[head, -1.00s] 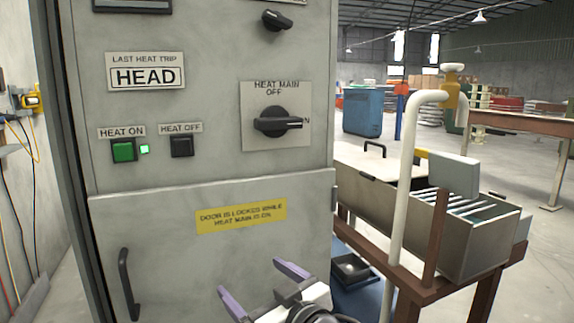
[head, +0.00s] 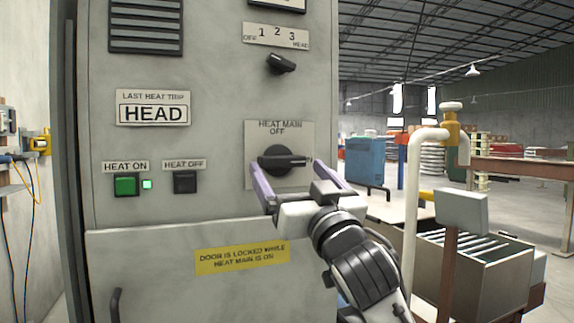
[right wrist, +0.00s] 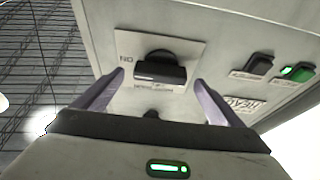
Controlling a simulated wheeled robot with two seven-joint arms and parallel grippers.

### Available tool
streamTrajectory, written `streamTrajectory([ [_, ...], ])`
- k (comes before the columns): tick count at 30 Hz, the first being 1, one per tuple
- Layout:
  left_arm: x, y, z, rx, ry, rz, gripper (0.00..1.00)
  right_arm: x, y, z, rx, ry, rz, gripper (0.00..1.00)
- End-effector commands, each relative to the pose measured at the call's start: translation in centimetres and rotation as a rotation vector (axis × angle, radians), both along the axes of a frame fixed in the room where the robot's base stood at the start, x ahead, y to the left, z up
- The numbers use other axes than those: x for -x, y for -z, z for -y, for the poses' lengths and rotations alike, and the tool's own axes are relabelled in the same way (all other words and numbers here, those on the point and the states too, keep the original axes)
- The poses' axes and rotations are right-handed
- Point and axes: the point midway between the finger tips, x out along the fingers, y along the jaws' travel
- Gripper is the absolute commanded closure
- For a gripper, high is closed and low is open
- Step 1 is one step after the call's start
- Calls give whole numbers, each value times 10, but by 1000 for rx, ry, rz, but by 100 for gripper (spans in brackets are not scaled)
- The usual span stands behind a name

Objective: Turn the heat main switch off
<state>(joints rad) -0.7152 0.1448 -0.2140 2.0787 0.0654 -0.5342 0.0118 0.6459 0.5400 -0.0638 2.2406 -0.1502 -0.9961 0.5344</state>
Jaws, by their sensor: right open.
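The heat main switch (head: 284,160) is a black rotary knob on a light plate on the grey cabinet. Its handle lies level and points right. The OFF mark is above the knob; in the right wrist view, where the picture is turned over, the ON mark is beside the knob (right wrist: 160,70). My right gripper (head: 287,172) is open and empty, with its purple fingers on either side of the knob, just below it in the head view. In the right wrist view its fingers (right wrist: 159,82) flank the knob, and I see no contact. My left gripper is out of view.
Left of the switch are the green HEAT ON button (head: 127,185), a lit green lamp (head: 147,184) and the black HEAT OFF button (head: 185,182). A smaller selector knob (head: 281,63) is above. A white pipe (head: 412,220) and a metal bin (head: 480,272) stand at the right.

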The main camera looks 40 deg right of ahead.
Motion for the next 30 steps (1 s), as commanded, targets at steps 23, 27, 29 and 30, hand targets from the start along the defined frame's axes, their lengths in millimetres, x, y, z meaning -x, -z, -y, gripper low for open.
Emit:
streamTrajectory([
  [23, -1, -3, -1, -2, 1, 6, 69, -21, -8, 5, 0, -1, -1, 51],
  [27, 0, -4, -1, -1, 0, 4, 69, -21, -8, 5, 5, 0, -2, 51],
  [29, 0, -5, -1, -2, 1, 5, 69, -21, -9, 5, 11, 0, -5, 51],
  [30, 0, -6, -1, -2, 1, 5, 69, -21, -9, 5, 19, 1, -7, 51],
])
